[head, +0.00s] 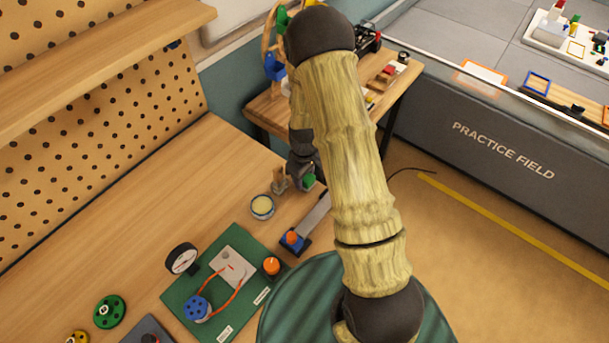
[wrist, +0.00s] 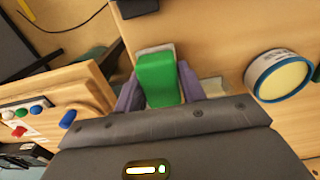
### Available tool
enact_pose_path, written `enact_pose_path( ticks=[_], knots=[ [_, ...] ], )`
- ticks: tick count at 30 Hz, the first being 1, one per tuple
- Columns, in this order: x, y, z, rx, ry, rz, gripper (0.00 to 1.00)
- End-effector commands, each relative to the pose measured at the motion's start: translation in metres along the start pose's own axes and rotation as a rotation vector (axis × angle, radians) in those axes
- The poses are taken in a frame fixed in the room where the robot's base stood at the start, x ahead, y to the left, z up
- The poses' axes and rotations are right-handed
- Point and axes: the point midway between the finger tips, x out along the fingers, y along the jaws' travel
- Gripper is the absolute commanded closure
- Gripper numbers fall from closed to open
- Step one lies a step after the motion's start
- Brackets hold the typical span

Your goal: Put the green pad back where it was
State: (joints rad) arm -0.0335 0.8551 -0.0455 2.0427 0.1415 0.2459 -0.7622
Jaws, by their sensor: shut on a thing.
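The green pad (wrist: 158,80) sits between the two purple-grey fingers of my gripper (wrist: 160,90) in the wrist view, and the fingers are shut on it. In the head view a bit of the green pad (head: 308,181) shows below my dark gripper (head: 302,172), near the right edge of the wooden workbench. A pale edge shows just behind the pad in the wrist view. I cannot tell whether the pad touches the bench. My arm hides part of this area in the head view.
A round tin with a pale yellow top (head: 262,207) stands close by, beside a small wooden block (head: 279,182). A green circuit board (head: 215,258) and gauge (head: 182,258) are at lower left.

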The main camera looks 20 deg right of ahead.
Motion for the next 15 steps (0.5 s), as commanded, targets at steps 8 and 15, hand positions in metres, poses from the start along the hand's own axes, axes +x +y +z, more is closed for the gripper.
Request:
enact_pose_path(
  ticks=[8, 15],
  knots=[
    [0.0028, -0.0001, 0.0001, 0.000, 0.000, 0.000, 0.52],
    [0.0026, -0.0001, 0.0002, 0.000, -0.001, 0.000, 0.38]
  ],
)
